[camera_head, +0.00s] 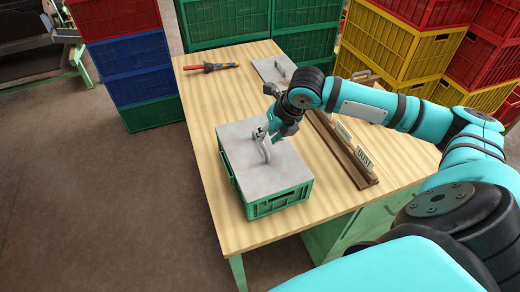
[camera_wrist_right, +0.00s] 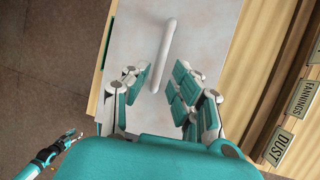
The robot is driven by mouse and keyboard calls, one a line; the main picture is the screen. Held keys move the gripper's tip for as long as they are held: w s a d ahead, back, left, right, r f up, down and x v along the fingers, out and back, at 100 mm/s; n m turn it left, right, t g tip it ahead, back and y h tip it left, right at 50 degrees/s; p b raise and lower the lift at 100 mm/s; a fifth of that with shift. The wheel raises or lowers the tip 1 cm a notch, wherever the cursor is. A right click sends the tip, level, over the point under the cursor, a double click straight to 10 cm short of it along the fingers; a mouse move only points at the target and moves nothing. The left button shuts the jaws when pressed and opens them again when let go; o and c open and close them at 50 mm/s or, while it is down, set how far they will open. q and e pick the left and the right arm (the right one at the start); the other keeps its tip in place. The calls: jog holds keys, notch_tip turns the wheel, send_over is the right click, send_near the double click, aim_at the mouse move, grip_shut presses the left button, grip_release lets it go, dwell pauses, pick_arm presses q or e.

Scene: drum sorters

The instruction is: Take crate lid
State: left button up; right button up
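The grey crate lid (camera_head: 285,157) lies flat on a green crate (camera_head: 278,202) on the wooden table. Its raised bar handle (camera_head: 263,150) stands along the middle of the lid. My right gripper (camera_head: 272,131) is above the lid, close to the handle. In the right wrist view, my right gripper (camera_wrist_right: 163,82) is open, with its fingers apart on either side of the pale handle (camera_wrist_right: 168,45). Contact with the handle cannot be told. My left gripper (camera_wrist_right: 72,138) shows small at the lower left of the right wrist view, over the floor; its opening is unclear.
A wooden rack with labels (camera_head: 365,161) stands right of the crate. Stacked crates (camera_head: 125,60) stand behind. Table left of the tool is clear.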

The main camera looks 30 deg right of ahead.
aim_at(262, 144)
jog(key=shift+x, duration=0.85)
jog(key=p+x, duration=0.1)
jog(key=x, duration=0.2)
jog(key=shift+w+f, duration=0.15)
jog(key=shift+f, duration=0.2)
jog(key=shift+w+f+p, duration=0.1)
jog(key=shift+f+p, duration=0.2)
pick_arm(q)
jog(key=shift+w+d+r, duration=0.1)
jog(key=shift+w+r, duration=0.8)
jog(key=shift+w, duration=0.05)
pick_arm(e)
grip_shut()
